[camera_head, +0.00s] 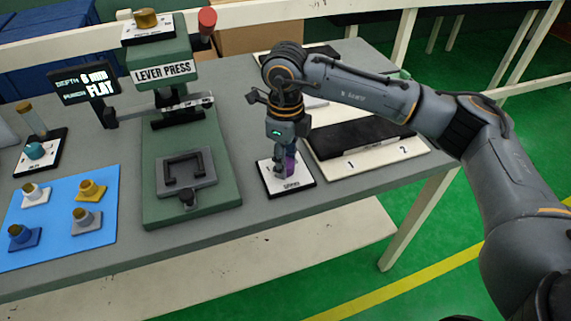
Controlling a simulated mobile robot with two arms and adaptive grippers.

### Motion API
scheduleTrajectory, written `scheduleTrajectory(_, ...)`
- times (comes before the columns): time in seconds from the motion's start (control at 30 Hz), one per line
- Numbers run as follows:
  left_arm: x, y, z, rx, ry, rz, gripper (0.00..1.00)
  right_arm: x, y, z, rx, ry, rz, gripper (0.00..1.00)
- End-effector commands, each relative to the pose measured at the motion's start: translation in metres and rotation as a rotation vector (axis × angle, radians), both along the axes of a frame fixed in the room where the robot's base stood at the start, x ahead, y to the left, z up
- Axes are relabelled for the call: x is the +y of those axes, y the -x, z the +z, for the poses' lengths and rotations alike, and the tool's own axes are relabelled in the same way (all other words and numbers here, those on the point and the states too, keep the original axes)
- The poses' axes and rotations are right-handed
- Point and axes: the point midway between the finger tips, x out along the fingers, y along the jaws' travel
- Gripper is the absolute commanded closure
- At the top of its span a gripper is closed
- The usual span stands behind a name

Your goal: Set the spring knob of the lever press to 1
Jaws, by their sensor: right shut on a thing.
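The green lever press (190,195) stands on the grey table and carries a "LEVER PRESS" label. To its right lies a small white plate with a black edge, the spring knob's base (298,182), with a label that seems to read "SPRING". A purple spring knob (291,166) stands on this plate. My right gripper (286,160) points down from above and is shut on the knob, hiding much of it. The knob's pointer and most of its scale are hidden, so its setting cannot be told. My left gripper is not in view.
A blue mat (60,222) holds several small knobbed pieces. A teal knob (35,151) sits on another plate. A black pad on a board (365,167) marked 1 and 2 lies right of my gripper.

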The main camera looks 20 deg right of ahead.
Motion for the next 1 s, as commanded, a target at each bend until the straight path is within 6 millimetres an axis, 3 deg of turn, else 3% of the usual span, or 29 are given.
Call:
scheduleTrajectory(0.63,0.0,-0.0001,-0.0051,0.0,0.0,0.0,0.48,0.0002,-0.0006,0.0011,-0.002,-0.001,0.05,0.93)
scheduleTrajectory(0.67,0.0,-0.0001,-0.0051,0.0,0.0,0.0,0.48,0.0002,-0.0006,0.0011,-0.002,-0.001,0.05,0.57)
scheduleTrajectory(0.73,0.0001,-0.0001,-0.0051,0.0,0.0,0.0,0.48,0.0002,-0.0006,0.001,-0.002,-0.001,0.05,0.43)
scheduleTrajectory(0.77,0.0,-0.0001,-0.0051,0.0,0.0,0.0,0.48,0.0001,-0.0005,0.001,-0.002,-0.001,0.049,0.39)
scheduleTrajectory(1.0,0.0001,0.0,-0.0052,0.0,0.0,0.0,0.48,0.0002,-0.0003,0.0004,-0.001,-0.001,0.048,0.39)
